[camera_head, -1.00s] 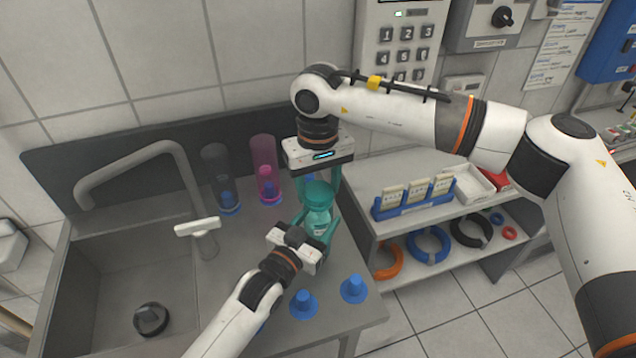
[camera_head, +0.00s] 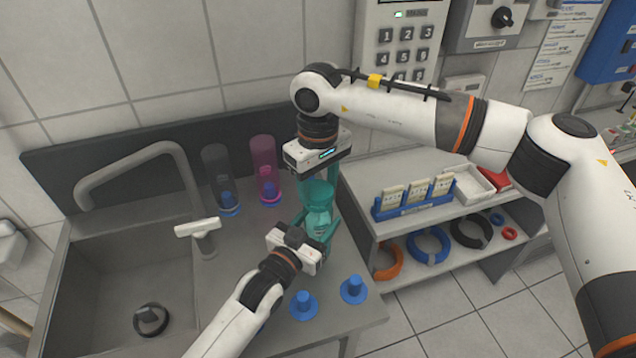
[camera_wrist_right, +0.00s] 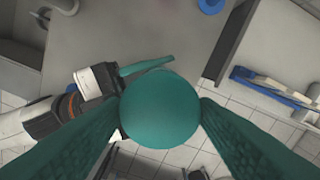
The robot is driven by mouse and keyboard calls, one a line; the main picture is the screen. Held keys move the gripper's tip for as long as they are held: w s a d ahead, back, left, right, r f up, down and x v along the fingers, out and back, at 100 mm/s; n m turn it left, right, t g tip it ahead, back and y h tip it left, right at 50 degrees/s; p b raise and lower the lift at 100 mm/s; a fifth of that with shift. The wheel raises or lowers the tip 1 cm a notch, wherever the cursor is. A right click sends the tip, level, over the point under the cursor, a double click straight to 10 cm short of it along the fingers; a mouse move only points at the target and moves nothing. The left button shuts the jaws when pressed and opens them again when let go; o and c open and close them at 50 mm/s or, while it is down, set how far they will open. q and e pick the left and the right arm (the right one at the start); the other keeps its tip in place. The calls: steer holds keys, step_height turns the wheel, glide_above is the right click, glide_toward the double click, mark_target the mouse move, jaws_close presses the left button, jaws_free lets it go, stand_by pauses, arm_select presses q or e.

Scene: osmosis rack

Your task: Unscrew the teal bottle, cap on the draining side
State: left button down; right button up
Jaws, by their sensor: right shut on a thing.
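The teal bottle (camera_head: 319,222) stands upright on the steel draining side (camera_head: 235,285), right of the sink. My right gripper (camera_head: 318,188) points down from above and is shut on its teal cap (camera_head: 316,194). In the right wrist view the round cap (camera_wrist_right: 160,108) sits between the two teal fingers. My left gripper (camera_head: 317,232) reaches in from the front left with its fingers on either side of the bottle body, and looks shut on it. In the wrist view the cap hides the bottle body. I cannot tell whether the cap is loose on its thread.
A grey tube (camera_head: 217,172) and a pink tube (camera_head: 264,160) stand on blue bases behind the bottle. Blue pegs (camera_head: 304,306) (camera_head: 354,290) stand near the front edge. The sink (camera_head: 120,290) with its tap (camera_head: 165,150) is left. A shelf with a blue rack (camera_head: 412,208) is right.

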mark_target(318, 189)
steer(key=shift+r, duration=1)
steer(key=shift+r, duration=0.1)
steer(key=shift+r, duration=1.9)
arm_select(q)
steer(key=shift+c, duration=2.3)
jaws_free()
